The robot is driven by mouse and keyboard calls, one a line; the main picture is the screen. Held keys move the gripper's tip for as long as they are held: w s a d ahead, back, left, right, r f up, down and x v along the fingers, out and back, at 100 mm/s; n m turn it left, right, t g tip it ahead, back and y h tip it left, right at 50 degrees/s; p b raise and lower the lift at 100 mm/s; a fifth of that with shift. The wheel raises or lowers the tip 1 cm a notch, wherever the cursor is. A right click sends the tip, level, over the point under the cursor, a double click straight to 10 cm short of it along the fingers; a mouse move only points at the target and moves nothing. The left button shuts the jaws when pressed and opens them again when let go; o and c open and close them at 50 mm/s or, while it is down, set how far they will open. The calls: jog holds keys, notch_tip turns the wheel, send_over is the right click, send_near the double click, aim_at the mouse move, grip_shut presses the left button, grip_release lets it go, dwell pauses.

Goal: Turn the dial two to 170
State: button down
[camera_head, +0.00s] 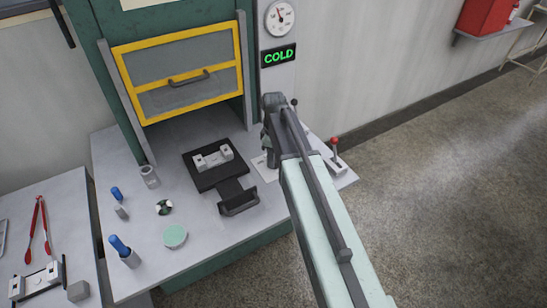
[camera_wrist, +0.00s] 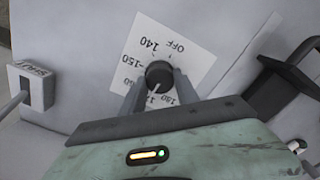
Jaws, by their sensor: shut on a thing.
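The dial (camera_wrist: 159,72) is a round black knob on a white plate (camera_wrist: 183,35) marked OFF, 140, 150 and further numbers, upside down in the wrist view. My gripper (camera_wrist: 160,87) is shut on the knob, one finger at each side. The numbers nearest the gripper are partly covered, and I cannot read the knob's setting surely. In the head view my gripper (camera_head: 270,150) reaches down to the right part of the bench; the plate (camera_head: 264,169) shows beside it, and the knob is hidden.
A red-knobbed lever (camera_head: 335,145) stands right of my gripper; its base (camera_wrist: 33,85) shows in the wrist view. A black tray (camera_head: 205,178) with a metal mould lies to the left. Behind are a yellow-framed door (camera_head: 180,75), a gauge (camera_head: 280,18) and a green COLD sign (camera_head: 278,56).

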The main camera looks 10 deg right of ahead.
jog(key=shift+n, duration=0.5)
jog(key=c, duration=0.9)
grip_release()
jog(key=shift+r, duration=0.1)
notch_tip(320, 180, up, 8)
jog(key=p, duration=0.8)
jog(key=shift+f, duration=0.2)
jog(key=shift+s, duration=0.1)
